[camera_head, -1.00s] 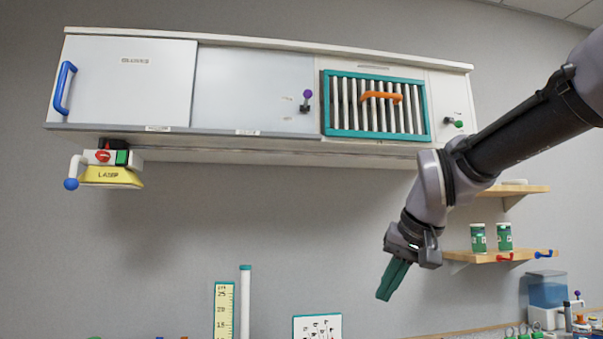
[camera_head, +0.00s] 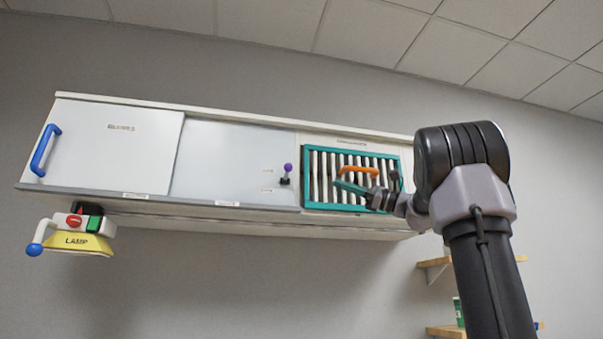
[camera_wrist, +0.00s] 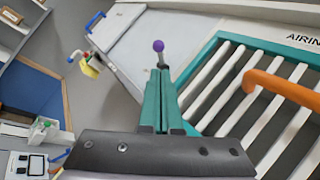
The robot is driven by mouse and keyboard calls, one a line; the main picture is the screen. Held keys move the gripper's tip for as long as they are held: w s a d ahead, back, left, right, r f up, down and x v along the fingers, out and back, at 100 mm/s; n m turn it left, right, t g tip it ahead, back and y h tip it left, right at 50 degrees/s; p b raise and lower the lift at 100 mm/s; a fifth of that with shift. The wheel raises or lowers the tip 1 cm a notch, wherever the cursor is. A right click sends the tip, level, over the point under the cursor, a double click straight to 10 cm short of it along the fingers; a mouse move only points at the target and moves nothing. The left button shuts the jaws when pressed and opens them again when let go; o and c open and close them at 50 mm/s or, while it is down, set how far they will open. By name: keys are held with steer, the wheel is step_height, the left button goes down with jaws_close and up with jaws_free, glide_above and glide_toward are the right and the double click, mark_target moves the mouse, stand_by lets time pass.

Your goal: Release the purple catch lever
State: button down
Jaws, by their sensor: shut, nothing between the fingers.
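The purple catch lever (camera_head: 288,168) has a purple knob on a short dark stem. It stands on the cabinet front between the grey sliding panel and the teal-framed grille. In the wrist view its knob (camera_wrist: 158,46) shows just beyond my fingertips, with the stem partly hidden behind them. My gripper (camera_head: 337,184) is shut and empty, with its teal fingers in front of the grille, pointing left. In the head view the tips are right of and slightly below the lever, with a visible gap. The wrist view also shows the closed fingers (camera_wrist: 160,72).
The teal grille (camera_head: 306,190) with an orange handle (camera_head: 358,170) is close to my gripper. A white door with a blue handle (camera_head: 45,150) is at the left. Wooden shelves (camera_head: 445,331) are at lower right.

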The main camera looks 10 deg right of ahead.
glide_toward(287, 172)
steer(key=a+r, duration=0.1)
steer(key=w+a+r, duration=0.2)
steer(key=a, duration=0.1)
steer(key=shift+r, duration=0.35)
